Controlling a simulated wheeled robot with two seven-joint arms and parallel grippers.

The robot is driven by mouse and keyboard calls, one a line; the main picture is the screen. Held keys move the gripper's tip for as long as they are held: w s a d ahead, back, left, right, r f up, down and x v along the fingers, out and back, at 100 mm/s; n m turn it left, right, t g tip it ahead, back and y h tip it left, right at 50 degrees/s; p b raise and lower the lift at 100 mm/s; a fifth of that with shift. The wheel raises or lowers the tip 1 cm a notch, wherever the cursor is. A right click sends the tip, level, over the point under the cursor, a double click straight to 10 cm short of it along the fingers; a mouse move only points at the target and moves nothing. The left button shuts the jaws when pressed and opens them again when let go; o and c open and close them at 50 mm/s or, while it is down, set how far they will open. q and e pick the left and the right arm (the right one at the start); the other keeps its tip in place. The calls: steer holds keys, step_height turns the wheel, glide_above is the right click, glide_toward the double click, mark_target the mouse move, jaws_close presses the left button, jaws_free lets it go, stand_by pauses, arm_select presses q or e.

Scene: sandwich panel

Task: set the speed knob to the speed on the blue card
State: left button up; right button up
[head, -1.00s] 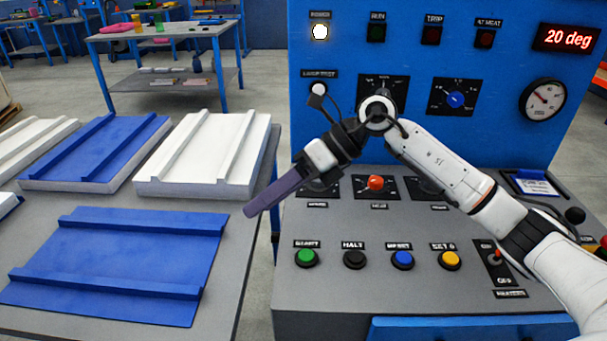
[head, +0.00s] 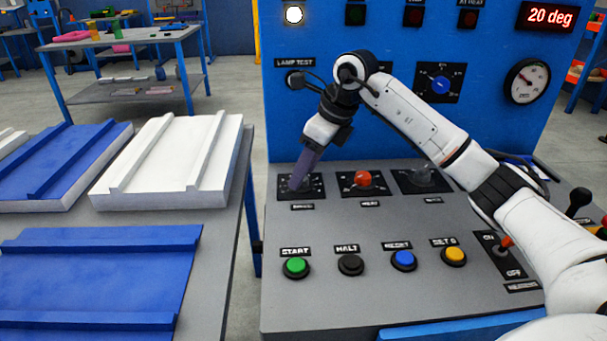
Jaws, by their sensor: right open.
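My right gripper (head: 298,180) reaches down with its purple fingers over the left dial (head: 314,187) on the sloped desk. The fingertips are at that dial and cover its knob, so its setting is hidden; I cannot tell whether they touch it. The labels under these dials are too small to read, so I cannot tell which is the speed knob. No readable blue card shows now; my right arm blocks the desk's right side. My left gripper is not in view.
Start (head: 295,267), halt (head: 350,265), reset (head: 403,260) and yellow (head: 454,256) buttons line the desk front. A toggle switch (head: 506,242) is at the right. The upright panel has a blue knob (head: 440,84), a gauge (head: 527,81) and a "20 deg" display (head: 550,16).

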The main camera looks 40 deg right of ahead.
steer(key=shift+w+a+f, duration=0.1)
steer(key=shift+w+f, duration=0.1)
steer(key=shift+f, duration=0.3)
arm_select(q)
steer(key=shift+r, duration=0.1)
arm_select(e)
steer(key=c, duration=1)
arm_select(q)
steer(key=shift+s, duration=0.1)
arm_select(e)
steer(key=shift+c, duration=0.2)
